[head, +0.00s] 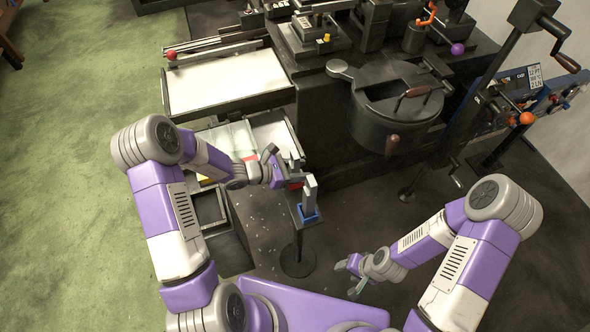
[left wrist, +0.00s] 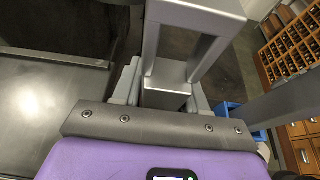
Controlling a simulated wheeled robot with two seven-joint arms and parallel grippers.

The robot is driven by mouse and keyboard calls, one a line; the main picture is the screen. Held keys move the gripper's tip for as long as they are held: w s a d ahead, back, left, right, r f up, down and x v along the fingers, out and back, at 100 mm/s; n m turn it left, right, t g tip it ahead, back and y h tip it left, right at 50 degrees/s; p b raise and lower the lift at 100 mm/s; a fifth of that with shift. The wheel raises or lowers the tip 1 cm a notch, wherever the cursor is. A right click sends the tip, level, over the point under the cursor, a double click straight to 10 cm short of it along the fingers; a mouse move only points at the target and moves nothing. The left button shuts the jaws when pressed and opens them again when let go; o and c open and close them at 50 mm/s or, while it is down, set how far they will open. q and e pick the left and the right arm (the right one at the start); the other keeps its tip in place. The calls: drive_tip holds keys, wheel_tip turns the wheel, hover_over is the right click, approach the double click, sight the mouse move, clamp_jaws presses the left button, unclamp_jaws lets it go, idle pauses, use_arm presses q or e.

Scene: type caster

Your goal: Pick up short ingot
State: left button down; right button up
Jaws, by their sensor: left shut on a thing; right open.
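My left gripper (head: 284,168) is shut on a grey metal piece (head: 296,164), seemingly the short ingot, above the front of the machine. In the left wrist view the grey piece (left wrist: 166,78) sits between the two fingertips, below a squared grey metal frame (left wrist: 196,12). Whether piece and frame are one part I cannot tell. A taller grey bar (head: 310,189) stands upright just right of the gripper, in a blue holder (head: 309,215) on a round-footed stand. My right gripper (head: 352,276) is open and empty, low over the dark floor.
A long pale tray (head: 225,80) and a smaller tray (head: 272,130) lie behind the left arm. A lidded round pot (head: 395,108) stands on the dark machine to the right. The stand's foot (head: 297,262) rests on open floor between my arms.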

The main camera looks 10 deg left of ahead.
use_arm(q)
drive_tip(key=shift+r, duration=0.1)
wheel_tip(320, 180, up, 10)
drive_tip(key=p, duration=0.2)
drive_tip(key=shift+p, duration=0.4)
